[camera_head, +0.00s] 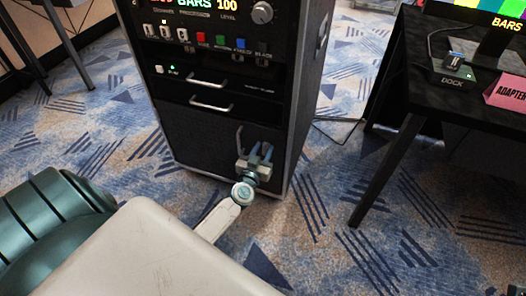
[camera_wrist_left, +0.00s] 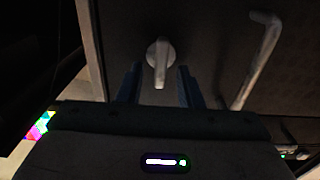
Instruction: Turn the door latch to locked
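The door latch (camera_wrist_left: 160,58) is a pale round knob with a short lever on a dark door, and the lever points down in the left wrist view. My left gripper (camera_wrist_left: 160,88) is open, its two dark fingers apart on either side of the lever's end. I cannot tell whether they touch it. In the head view my left gripper (camera_head: 258,154) is at the lower front of the black rack cabinet (camera_head: 190,140) and hides the latch. A bent grey door handle (camera_wrist_left: 258,62) is beside the latch; it also shows in the head view (camera_head: 239,138). My right gripper is not in view.
Above the door are drawers with silver handles (camera_head: 208,84) and a panel of coloured buttons (camera_head: 221,42). A black table (camera_head: 435,100) with a dock (camera_head: 452,70) and a pink adapter sign (camera_head: 507,92) stands to the right. Patterned carpet lies clear between them.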

